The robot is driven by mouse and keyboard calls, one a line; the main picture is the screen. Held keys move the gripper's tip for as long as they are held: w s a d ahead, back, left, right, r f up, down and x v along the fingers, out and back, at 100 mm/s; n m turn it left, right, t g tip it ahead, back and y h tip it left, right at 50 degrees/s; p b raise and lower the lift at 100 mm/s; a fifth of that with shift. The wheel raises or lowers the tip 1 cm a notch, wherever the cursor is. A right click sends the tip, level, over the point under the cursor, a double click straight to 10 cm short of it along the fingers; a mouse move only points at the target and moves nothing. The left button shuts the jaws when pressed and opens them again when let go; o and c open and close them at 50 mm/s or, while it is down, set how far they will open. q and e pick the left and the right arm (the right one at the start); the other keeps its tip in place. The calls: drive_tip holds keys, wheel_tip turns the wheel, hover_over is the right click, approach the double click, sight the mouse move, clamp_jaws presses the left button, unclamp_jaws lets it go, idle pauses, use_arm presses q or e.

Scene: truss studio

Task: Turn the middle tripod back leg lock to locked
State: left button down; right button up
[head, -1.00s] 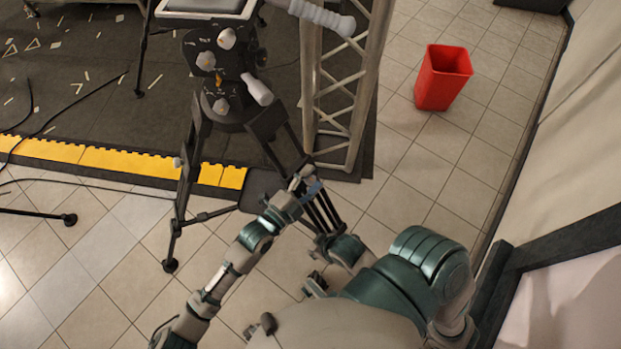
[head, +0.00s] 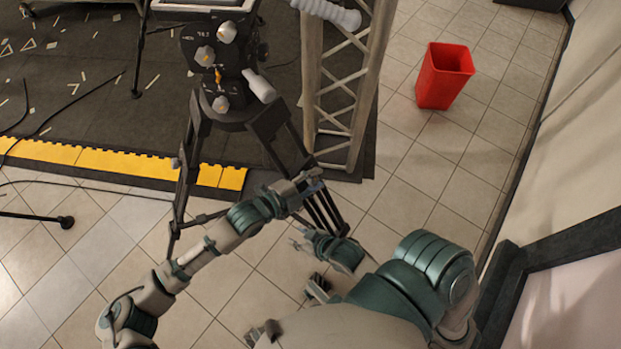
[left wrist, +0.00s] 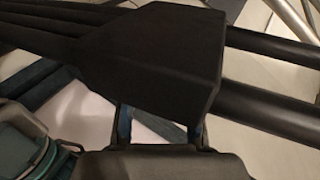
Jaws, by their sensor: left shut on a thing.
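The black tripod (head: 236,119) stands at the upper middle of the head view, its legs spread below the head. Its back leg (head: 322,209) comes down toward me. My left gripper (head: 309,184) is at this leg, below the tripod head. In the left wrist view a black block (left wrist: 150,60) with dark tubes on both sides fills the middle. My left gripper (left wrist: 160,125) has its two fingers against the block's near side and is shut on it. The lock's marking and position are hidden. My right gripper (head: 303,239) is lower, near the leg, with its fingers too small to judge.
A lattice truss post (head: 345,90) stands close behind and right of the tripod. A red bin (head: 444,78) is on the tiles farther right. A yellow-edged dark mat (head: 100,160) lies at left, with cables on it. Tiled floor is free at right of the leg.

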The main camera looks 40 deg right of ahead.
use_arm(q)
drive_tip(key=shift+f, duration=0.1)
drive_tip(key=c, duration=0.8)
unclamp_jaws()
drive_tip(key=v, duration=1.2)
drive_tip(key=shift+d, duration=0.1)
